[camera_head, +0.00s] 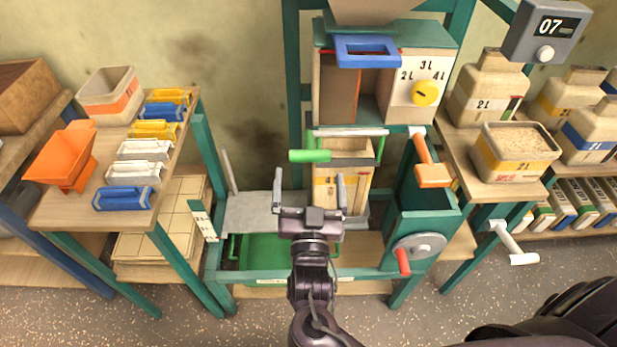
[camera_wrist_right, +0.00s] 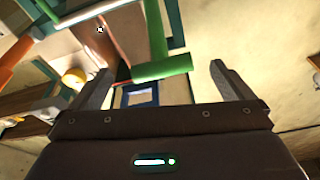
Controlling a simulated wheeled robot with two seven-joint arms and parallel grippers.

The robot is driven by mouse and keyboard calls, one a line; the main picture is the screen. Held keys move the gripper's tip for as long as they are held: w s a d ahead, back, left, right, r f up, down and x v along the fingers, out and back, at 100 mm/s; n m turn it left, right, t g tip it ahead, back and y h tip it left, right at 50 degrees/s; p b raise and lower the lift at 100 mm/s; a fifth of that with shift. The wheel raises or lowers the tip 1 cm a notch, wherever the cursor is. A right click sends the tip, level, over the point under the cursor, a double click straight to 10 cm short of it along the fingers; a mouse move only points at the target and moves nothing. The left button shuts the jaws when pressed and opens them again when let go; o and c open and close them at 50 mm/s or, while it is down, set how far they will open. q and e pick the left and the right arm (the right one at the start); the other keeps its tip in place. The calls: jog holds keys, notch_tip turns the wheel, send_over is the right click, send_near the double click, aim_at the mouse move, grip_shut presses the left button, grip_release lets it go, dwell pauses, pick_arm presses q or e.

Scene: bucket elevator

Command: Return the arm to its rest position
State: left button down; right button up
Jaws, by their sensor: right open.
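My right gripper (camera_head: 309,186) is open and empty in front of the green-framed bucket elevator (camera_head: 293,90), with its fingers pointing away from me. Its arm comes up from the bottom edge. In the head view, a green handle (camera_head: 309,156) shows just beyond the fingertips, and a bin with a yellow label (camera_head: 326,183) stands behind them. In the right wrist view both fingers (camera_wrist_right: 158,82) are spread, and the green handle (camera_wrist_right: 162,68) shows beyond the gap between them. I cannot tell the exact distance to it. My left gripper is not in view.
A red-handled crank wheel (camera_head: 420,246) and an orange lever (camera_head: 432,175) are right of the gripper. A table (camera_head: 52,212) with colored trays stands left. A right-hand table (camera_head: 478,205) holds a grain-filled bin (camera_head: 515,152). Speckled floor is clear in front.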

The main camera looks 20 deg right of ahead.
jog(key=s+d+f+n+g+y, duration=0.1)
jog(key=s+f+n+g+y, duration=0.15)
jog(key=f, duration=0.95)
jog(key=s+f+n+g+y, duration=0.1)
jog(key=f+n+g, duration=0.15)
jog(key=f, duration=0.85)
jog(key=s+d+f+n+g+y, duration=0.1)
jog(key=f+n+g+y, duration=0.15)
jog(key=f, duration=0.95)
jog(key=s+d+f+g, duration=0.4)
jog(key=s+f+g, duration=0.1)
jog(key=s+f, duration=0.8)
jog(key=s+d+f+g, duration=0.1)
jog(key=s+f+g, duration=0.2)
jog(key=s, duration=0.6)
jog(key=s+d+f+g, duration=0.2)
jog(key=s+f, duration=0.4)
jog(key=s, duration=0.4)
jog(key=shift+f+n+g, duration=0.35)
jog(key=shift+f+g, duration=0.05)
jog(key=shift+g, duration=0.25)
